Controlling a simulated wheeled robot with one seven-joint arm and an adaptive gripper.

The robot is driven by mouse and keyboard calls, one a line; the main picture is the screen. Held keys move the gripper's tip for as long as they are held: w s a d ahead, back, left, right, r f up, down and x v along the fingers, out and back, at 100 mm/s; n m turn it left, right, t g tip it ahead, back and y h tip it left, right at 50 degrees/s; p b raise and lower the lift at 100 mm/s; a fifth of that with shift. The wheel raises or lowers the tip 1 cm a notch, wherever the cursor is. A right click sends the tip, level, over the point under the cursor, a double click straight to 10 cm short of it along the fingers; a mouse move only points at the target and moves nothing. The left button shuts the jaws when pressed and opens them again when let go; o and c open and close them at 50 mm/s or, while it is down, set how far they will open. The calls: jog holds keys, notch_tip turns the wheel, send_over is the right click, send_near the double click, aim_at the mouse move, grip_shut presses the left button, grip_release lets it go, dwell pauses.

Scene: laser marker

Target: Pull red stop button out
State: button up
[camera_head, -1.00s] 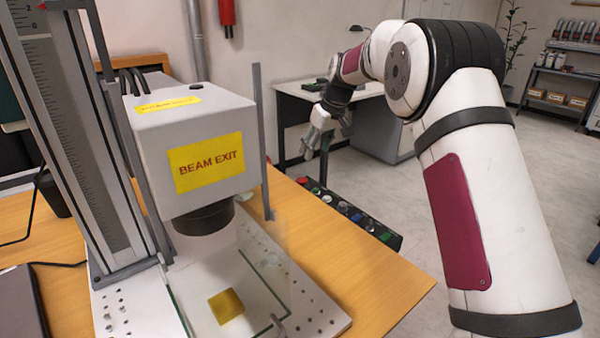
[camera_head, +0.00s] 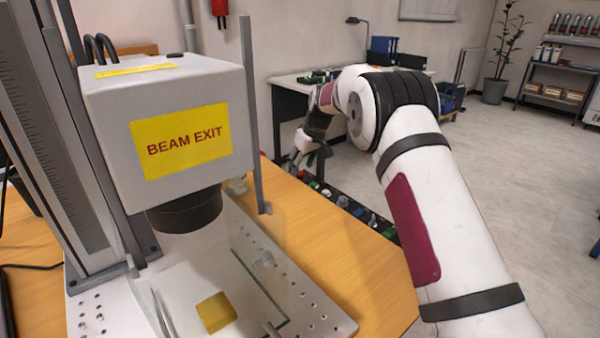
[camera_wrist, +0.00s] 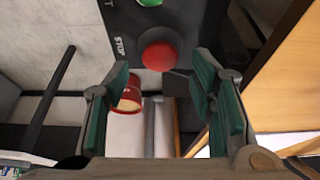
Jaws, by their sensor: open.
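The red stop button (camera_wrist: 160,57) is a round red cap on a dark panel (camera_wrist: 198,20) with the word STOP beside it, in the upper middle of the wrist view. My gripper (camera_wrist: 159,72) is open and empty, its two green-padded fingers apart on either side of the button's line. The button lies beyond the fingertips; I cannot tell the exact gap. In the head view my gripper (camera_head: 302,160) is at the far end of the dark button panel (camera_head: 325,191).
A green button (camera_wrist: 151,3) sits close to the red one on the panel. A red-rimmed round object (camera_wrist: 130,97) shows lower down between the fingers. The marker's BEAM EXIT head (camera_head: 170,130) and wooden table (camera_head: 345,265) stand left of my arm.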

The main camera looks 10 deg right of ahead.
jog(key=shift+x, duration=1)
jog(key=shift+r, duration=0.1)
grip_shut()
jog(key=shift+r+p, duration=0.6)
jog(key=shift+w, duration=0.1)
grip_release()
jog(key=shift+r, duration=0.1)
jog(key=v, duration=1.1)
jog(key=shift+s+r, duration=0.3)
